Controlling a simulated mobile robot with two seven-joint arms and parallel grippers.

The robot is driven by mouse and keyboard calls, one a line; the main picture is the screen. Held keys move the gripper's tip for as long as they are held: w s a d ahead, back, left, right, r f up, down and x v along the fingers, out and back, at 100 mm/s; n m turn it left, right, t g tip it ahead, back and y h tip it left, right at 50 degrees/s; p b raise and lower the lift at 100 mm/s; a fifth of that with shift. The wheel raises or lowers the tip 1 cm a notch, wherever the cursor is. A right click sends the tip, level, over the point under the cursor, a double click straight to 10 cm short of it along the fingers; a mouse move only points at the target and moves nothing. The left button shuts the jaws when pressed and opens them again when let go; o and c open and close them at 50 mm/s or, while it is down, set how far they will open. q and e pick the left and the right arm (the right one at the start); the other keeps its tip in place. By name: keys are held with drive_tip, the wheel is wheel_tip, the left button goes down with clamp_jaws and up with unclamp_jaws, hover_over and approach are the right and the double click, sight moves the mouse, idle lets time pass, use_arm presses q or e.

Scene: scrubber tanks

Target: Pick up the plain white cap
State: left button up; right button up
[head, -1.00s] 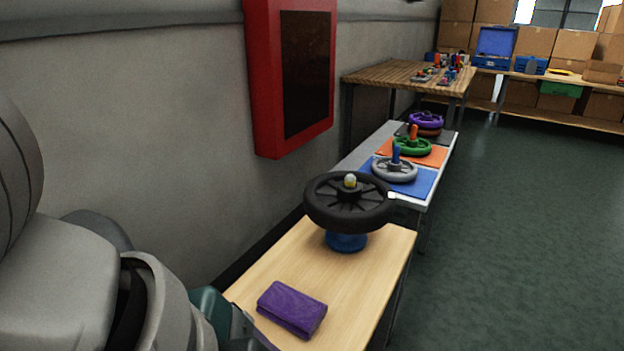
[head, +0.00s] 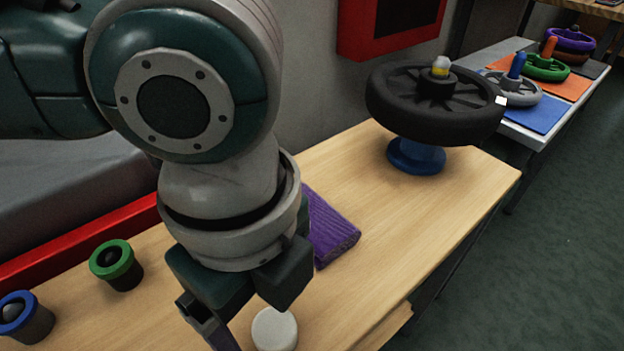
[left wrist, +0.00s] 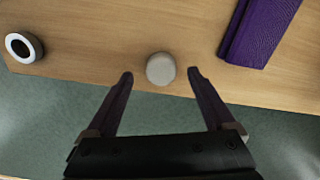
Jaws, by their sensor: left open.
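The plain white cap (head: 274,329) sits upright on the wooden table near its front edge, low in the head view. In the left wrist view the cap (left wrist: 160,69) lies just beyond and between the fingertips. My left gripper (head: 242,318) is open and empty beside it, and its fingers also show in the left wrist view (left wrist: 160,76). No contact with the cap shows. The fingertips are partly hidden in the head view. My right gripper is not in view.
A purple folded cloth or wallet (head: 330,228) lies close behind the gripper. Green-rimmed (head: 117,264) and blue-rimmed (head: 26,317) dark cups stand left. A white-rimmed dark one (left wrist: 23,47) shows in the wrist view. A black wheel (head: 435,105) stands on a blue base (head: 416,156).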

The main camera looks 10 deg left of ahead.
sight(272, 330)
use_arm(q)
wheel_tip(272, 330, down, 3)
drive_tip(key=shift+d+r+b, duration=0.1)
drive_tip(key=shift+d+b, duration=0.05)
drive_tip(key=shift+b, duration=0.15)
clamp_jaws()
idle(0.5)
drive_tip(key=shift+r, duration=0.1)
